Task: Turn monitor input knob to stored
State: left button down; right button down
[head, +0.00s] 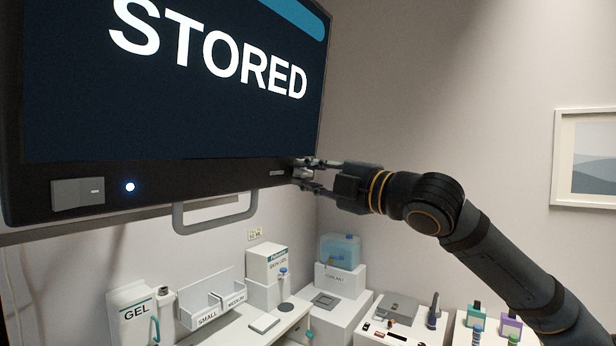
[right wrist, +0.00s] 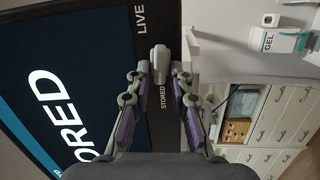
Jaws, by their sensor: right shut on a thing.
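The monitor (head: 225,172) fills the upper left of the head view, its dark screen reading STORED in large white letters. A pale input knob (right wrist: 160,60) shows in the right wrist view on the dark bezel, between printed LIVE and STORED labels. Its long side runs along the line towards the STORED label. My right gripper (head: 304,173) is at the lower right corner of the monitor; in the right wrist view its fingertips (right wrist: 160,72) are on both sides of the knob, shut on it. The fingers partly hide the knob in the head view. My left gripper is not in view.
A grey handle (head: 215,231) hangs below the monitor, and a lit button (head: 130,187) is on the bezel. Below stand a GEL box (head: 135,318), a small tray (head: 213,303) and white counters with bottles. A picture frame (head: 588,157) hangs at right.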

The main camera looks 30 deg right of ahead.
jog(key=shift+f+n, duration=0.25)
jog(key=shift+n, duration=0.35)
jog(key=c, duration=1.2)
grip_release()
jog(key=shift+s+r, duration=0.1)
